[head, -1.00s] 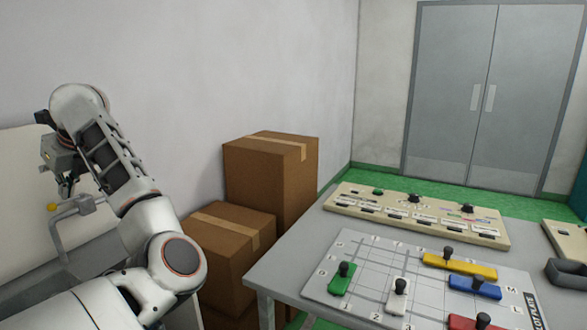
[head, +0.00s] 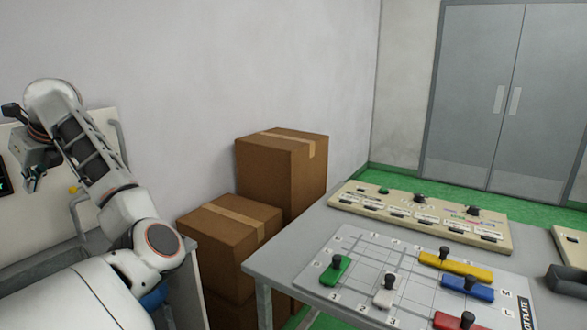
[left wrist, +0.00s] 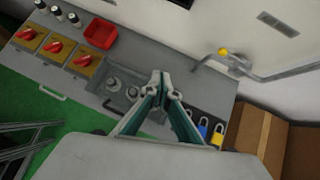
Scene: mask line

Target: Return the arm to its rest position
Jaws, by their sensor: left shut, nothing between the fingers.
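My left arm (head: 90,150) is raised and folded at the left of the head view, beside the wall. Its wrist end (head: 35,155) is near the left edge, and the fingertips cannot be made out there. In the left wrist view my left gripper (left wrist: 160,82) is shut, with its teal fingers meeting at the tips and nothing between them. It is above a grey bench (left wrist: 215,95) and looks apart from the things on it. My right gripper is in neither view.
The left wrist view shows a red tray (left wrist: 100,33), red rotary switches (left wrist: 54,46), padlocks (left wrist: 217,134) and a yellow-knobbed lever (left wrist: 223,52). Cardboard boxes (head: 280,170) stand between my arm and the table (head: 285,245), which holds a gridded plate (head: 350,265) with coloured handled pieces.

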